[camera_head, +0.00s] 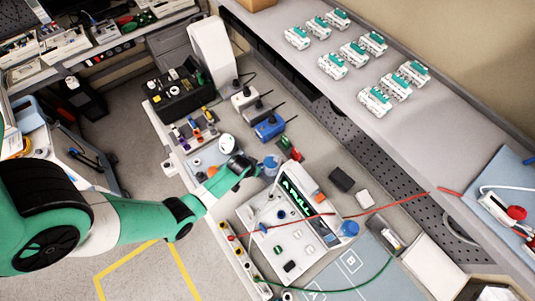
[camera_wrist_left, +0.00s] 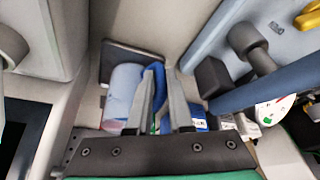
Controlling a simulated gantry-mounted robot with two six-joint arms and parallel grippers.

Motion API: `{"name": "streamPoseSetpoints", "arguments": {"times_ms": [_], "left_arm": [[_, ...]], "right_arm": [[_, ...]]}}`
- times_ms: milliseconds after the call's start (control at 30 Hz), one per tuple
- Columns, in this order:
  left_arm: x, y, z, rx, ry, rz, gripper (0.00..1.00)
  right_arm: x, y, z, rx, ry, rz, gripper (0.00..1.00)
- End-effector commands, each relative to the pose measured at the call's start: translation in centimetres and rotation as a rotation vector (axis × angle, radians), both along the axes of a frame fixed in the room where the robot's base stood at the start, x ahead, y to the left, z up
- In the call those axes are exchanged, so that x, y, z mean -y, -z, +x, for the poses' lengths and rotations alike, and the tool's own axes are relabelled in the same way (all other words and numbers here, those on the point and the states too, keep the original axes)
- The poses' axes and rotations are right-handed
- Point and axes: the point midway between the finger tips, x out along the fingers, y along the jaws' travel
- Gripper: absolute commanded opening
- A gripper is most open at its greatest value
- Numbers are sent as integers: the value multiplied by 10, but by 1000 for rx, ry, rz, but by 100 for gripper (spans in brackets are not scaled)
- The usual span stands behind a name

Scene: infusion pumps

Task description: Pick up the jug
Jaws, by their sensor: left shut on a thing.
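The jug (camera_head: 271,165) is a small blue vessel on the bench, just left of the infusion pump. In the left wrist view the jug (camera_wrist_left: 122,92) is pale blue and has a darker blue handle. My left gripper (camera_head: 257,167) reaches it from the left in the head view. In the left wrist view the fingers of my left gripper (camera_wrist_left: 162,92) are closed around the handle, with the jug's body to their left. The jug's far side and base are partly hidden. My right gripper is not in view.
An infusion pump (camera_head: 291,202) with a lit screen stands close to the jug. A blue device (camera_head: 269,127) and a red-green clip (camera_head: 289,148) lie behind it. Red and green tubes cross the bench.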

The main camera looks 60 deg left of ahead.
Motion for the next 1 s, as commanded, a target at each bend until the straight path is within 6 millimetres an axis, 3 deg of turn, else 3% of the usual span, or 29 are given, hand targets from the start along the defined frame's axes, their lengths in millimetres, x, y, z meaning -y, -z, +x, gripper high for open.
{"name": "streamPoseSetpoints", "arguments": {"times_ms": [367, 567, 767, 1000], "left_arm": [[0, -3, 1, 3, 0, 1, 0], [0, -21, 1, 3, 0, 1, 0], [8, -15, -43, -1, -4, 0, 0], [20, -14, -108, -2, -7, -3, 0]], "right_arm": [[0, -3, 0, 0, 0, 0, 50], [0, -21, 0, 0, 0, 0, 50], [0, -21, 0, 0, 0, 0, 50], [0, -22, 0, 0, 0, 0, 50]]}}
